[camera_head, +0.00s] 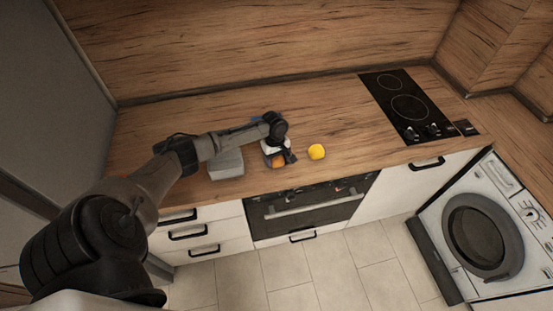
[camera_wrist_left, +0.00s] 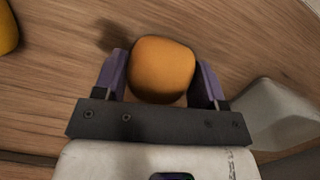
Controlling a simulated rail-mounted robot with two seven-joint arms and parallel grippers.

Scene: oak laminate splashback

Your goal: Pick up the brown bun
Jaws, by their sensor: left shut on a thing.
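The brown bun (camera_wrist_left: 162,68) sits between the two purple fingers of my left gripper (camera_wrist_left: 160,82) in the left wrist view. My left gripper is shut on it. In the head view the left gripper (camera_head: 281,158) is over the wooden counter, and the bun (camera_head: 278,162) shows partly beneath it near the counter's front edge. A dark shadow lies beside the bun on the wood. I cannot tell whether the bun touches the counter. My right gripper is not in view.
A yellow round object (camera_head: 316,152) lies on the counter just right of my gripper. A grey box-like object (camera_head: 226,164) stands to the left. A blue thing (camera_head: 256,119) shows partly behind my arm. A black hob (camera_head: 408,106) is at the right. The counter (camera_head: 345,125) between is clear.

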